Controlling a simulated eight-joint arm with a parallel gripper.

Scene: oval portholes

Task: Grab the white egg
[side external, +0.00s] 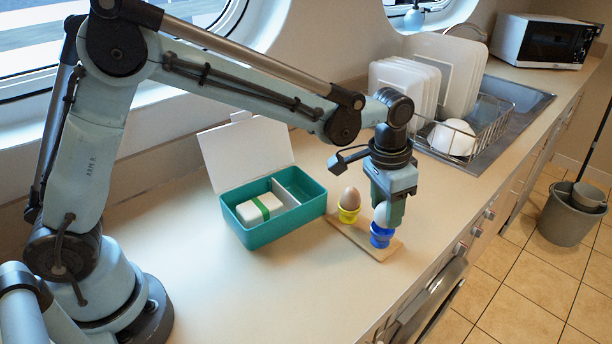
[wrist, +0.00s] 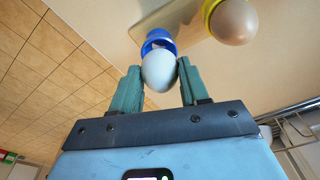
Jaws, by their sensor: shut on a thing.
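The white egg (wrist: 159,69) is between the two fingers of my gripper (wrist: 158,88) in the wrist view. In the side view the egg (side external: 381,214) shows just under my gripper (side external: 388,212), partly hidden by a finger. My gripper is shut on it. The blue egg cup (side external: 381,236) is directly below the egg on a wooden board (side external: 352,236); the cup (wrist: 156,38) also shows beyond the egg in the wrist view. I cannot tell whether the egg still touches the cup.
A brown egg (side external: 350,198) stands in a yellow cup (side external: 348,215) beside the blue one. A teal lunch box (side external: 262,233) with its white lid open is to the left. A dish rack (side external: 490,125) and sink are behind. The front counter is clear.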

